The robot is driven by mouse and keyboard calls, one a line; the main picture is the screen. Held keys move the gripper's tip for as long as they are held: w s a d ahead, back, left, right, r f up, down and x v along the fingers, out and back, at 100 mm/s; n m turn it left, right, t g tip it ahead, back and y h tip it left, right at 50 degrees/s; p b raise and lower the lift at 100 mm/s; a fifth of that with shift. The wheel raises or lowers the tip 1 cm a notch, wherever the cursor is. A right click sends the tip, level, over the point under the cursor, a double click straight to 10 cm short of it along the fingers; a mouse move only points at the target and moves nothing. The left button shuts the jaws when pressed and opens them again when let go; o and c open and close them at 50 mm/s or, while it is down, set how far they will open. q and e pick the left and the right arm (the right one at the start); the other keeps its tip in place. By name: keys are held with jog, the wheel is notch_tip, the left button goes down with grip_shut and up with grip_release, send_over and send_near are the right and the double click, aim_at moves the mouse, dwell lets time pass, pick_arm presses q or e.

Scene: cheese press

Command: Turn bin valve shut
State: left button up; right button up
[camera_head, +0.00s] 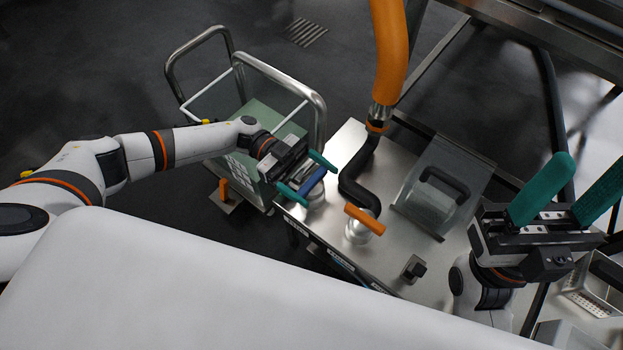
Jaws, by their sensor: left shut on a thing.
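A steel bin (395,262) with a flat top stands in the middle. A valve with a blue handle (313,182) sits at the top's left edge, on a round metal base. A second valve with an orange handle (364,219) stands to its right. I cannot tell from labels which one is the bin valve. My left gripper (307,178) has its green fingers on either side of the blue handle and is shut on it. My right gripper (568,197) is raised at the right, its green fingers apart with nothing between them.
A black and orange hose (390,50) drops to the bin top. A clear hatch with a black handle (442,190) and a black knob (413,269) are on the top. A cart with metal rails (318,108) stands behind my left arm. A white surface (190,290) fills the lower left.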

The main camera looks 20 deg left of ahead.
pick_arm(q)
jog(key=shift+d, duration=0.1)
dwell(0.3)
jog(key=o, duration=0.9)
jog(key=v, duration=1.2)
